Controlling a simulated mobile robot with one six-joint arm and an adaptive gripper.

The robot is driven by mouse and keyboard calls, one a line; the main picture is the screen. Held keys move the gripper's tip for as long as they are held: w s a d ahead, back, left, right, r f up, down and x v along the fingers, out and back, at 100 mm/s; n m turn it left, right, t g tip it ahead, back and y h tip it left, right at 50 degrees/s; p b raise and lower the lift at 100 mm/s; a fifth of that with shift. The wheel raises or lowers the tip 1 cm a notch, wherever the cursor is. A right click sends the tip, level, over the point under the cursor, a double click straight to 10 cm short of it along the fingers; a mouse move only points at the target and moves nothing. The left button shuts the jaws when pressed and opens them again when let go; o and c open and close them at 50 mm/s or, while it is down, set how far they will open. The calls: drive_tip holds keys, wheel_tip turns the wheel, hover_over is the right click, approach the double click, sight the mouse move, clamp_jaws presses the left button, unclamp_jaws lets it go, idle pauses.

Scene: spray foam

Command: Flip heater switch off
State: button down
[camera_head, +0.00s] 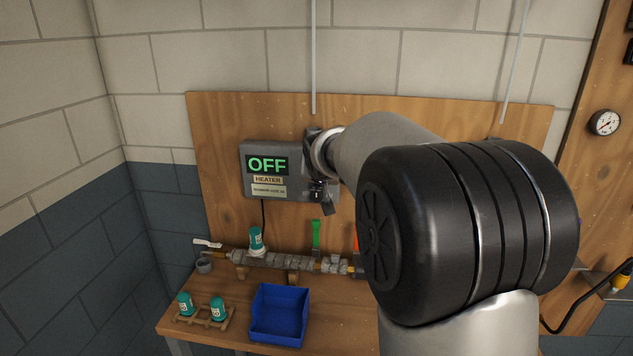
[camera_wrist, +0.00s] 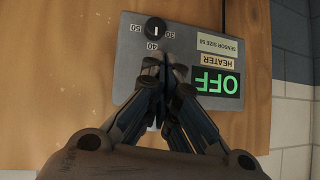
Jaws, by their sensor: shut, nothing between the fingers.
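The heater box (camera_head: 260,190) is a grey panel on the upright wooden board, with a green lit "OFF" display and a "HEATER" label. In the wrist view the heater box (camera_wrist: 198,30) appears upside down, with a round dial (camera_wrist: 156,29) marked 30, 40 and 50. My gripper (camera_wrist: 167,72) is shut and empty, right in front of the panel beside the dial and the "OFF" display. In the head view my gripper (camera_head: 318,185) is at the right side of the box, partly hidden by my arm. The switch is hidden behind my gripper; I cannot tell whether they touch.
A blue bin (camera_head: 279,314) and a wooden rack (camera_head: 204,318) with two teal bottles stand in front. A gauge (camera_head: 604,122) hangs at right.

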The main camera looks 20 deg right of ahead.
drive_tip(key=s+a+r, duration=0.1)
drive_tip(key=s+a, duration=0.2)
drive_tip(key=s, duration=0.5)
drive_tip(key=shift+a+r, duration=0.25)
drive_tip(key=shift+r, duration=0.1)
drive_tip(key=shift+s, duration=0.2)
